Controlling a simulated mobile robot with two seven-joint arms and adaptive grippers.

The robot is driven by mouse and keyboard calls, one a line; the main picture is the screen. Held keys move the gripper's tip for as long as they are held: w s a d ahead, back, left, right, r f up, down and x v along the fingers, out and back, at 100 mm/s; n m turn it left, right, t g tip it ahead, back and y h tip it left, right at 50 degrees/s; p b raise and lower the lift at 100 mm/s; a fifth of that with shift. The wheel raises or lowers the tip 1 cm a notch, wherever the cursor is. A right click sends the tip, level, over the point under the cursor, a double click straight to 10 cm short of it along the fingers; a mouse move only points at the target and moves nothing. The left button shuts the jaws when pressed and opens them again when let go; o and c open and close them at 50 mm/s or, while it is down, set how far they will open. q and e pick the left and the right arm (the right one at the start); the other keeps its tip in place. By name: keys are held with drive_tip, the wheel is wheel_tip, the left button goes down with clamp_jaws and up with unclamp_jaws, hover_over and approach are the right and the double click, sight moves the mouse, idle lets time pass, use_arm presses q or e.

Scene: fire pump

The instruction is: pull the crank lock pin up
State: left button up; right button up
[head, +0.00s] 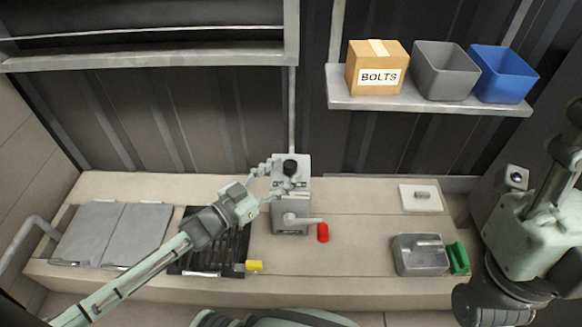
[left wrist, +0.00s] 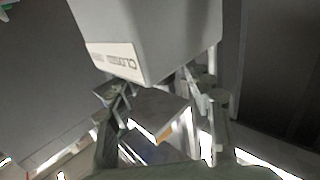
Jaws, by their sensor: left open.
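A grey pump box (head: 291,212) stands on the bench, with a black knob (head: 290,167) on top. A crank (head: 303,220) with a red handle (head: 323,232) is on its front, the handle pointing right. I cannot tell for certain which part is the lock pin. My left gripper (head: 270,181) is open at the left side of the box's upper part, apart from the knob in the picture. In the left wrist view, the open fingers (left wrist: 160,100) show below a grey block (left wrist: 150,35) with a label reading "CLOSED". No held thing shows. My right arm is at right; its gripper does not show.
At right are a metal container (head: 420,254), a green block (head: 459,258) and a white plate (head: 421,198). A shelf (head: 430,104) holds a box and bins.

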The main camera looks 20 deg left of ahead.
sight(285, 170)
use_arm(q)
drive_tip(key=shift+x, duration=1.5)
clamp_jaws()
